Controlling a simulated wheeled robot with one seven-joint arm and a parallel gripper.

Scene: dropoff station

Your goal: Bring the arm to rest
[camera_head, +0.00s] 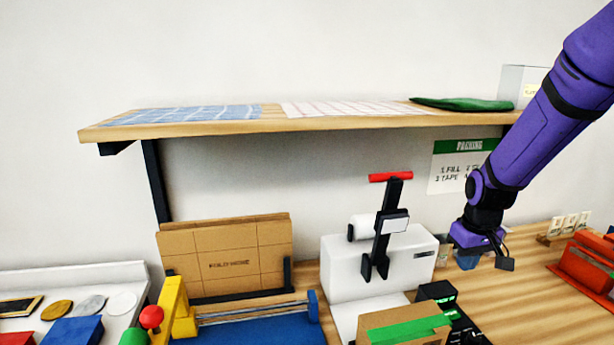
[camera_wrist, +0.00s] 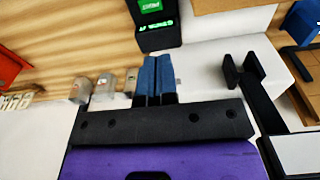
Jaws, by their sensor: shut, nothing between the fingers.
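My arm comes in purple from the upper right in the head view and hangs down over the right part of the bench. My gripper (camera_head: 467,264) points down there, right of the white machine (camera_head: 345,262). In the wrist view its two blue fingers (camera_wrist: 157,78) lie side by side, shut, with nothing between them. The white machine shows beside the fingers at right in the wrist view.
Small jars (camera_wrist: 105,85) stand near the fingers.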

